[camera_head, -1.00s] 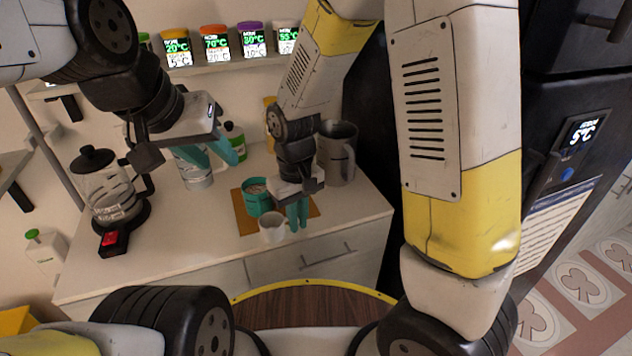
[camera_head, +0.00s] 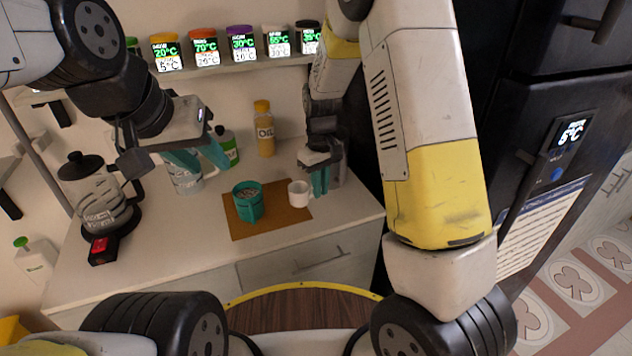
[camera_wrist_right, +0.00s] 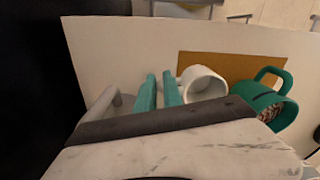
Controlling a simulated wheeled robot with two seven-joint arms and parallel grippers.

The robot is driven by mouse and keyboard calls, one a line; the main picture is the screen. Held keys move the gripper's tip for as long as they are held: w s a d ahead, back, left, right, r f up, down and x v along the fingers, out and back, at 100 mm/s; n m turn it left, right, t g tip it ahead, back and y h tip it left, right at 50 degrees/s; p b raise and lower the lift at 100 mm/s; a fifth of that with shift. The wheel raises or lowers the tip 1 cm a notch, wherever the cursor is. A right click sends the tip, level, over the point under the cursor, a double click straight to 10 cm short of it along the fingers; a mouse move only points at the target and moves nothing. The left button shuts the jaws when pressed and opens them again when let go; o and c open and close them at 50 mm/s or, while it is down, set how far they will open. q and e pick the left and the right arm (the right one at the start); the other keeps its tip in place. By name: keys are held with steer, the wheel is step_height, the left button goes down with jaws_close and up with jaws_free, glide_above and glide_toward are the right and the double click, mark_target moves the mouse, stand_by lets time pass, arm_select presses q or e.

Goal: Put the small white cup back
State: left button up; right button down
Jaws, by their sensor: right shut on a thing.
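The small white cup (camera_head: 298,194) is at the right part of the brown mat, right of the green mug (camera_head: 248,204). My right gripper (camera_head: 320,181) is at the cup's right side, its teal fingers shut on the cup's handle. In the right wrist view the cup (camera_wrist_right: 205,84) is just right of the fingers (camera_wrist_right: 159,90), opening toward the camera. I cannot tell whether the cup touches the mat. My left gripper (camera_head: 202,158) is open and empty, above the left side of the counter.
The brown mat (camera_head: 285,218) lies on the white counter. A coffee pot (camera_head: 95,195), a white measuring jug (camera_head: 186,182), a green bottle (camera_head: 228,150) and an oil bottle (camera_head: 264,130) stand left and behind. A grey pitcher (camera_wrist_right: 108,104) is close left of my right fingers.

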mark_target(319, 208)
steer(key=shift+s+f, duration=0.15)
steer(key=shift+f, duration=1.55)
steer(key=shift+f, duration=0.1)
steer(key=c, duration=1.5)
jaws_free()
steer(key=shift+a, duration=0.1)
